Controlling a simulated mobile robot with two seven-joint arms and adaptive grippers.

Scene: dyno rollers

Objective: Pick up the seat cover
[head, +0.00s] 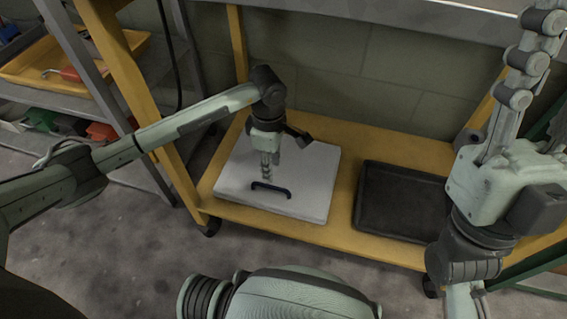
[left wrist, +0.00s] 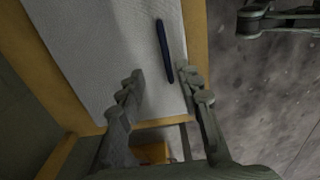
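The seat cover (head: 312,170) looks like a flat white slab with a dark curved handle (head: 271,188) on top. It lies on the yellow cart's lower shelf. In the left wrist view the white slab (left wrist: 105,50) and dark handle (left wrist: 164,48) also show. My left gripper (head: 270,166) points down over the slab, just behind the handle in the head view. Its fingers (left wrist: 158,85) are apart with nothing between them, and the handle lies beyond the tips. My right gripper (head: 522,80) is raised at the right, seen from the side; its finger gap is unclear.
A black tray (head: 398,202) lies right of the slab on the yellow shelf (head: 230,212). A yellow post (head: 128,85) stands left of it. A grey rack with a yellow tray (head: 35,68) is at the far left. The cart's upper level (head: 400,22) overhangs behind.

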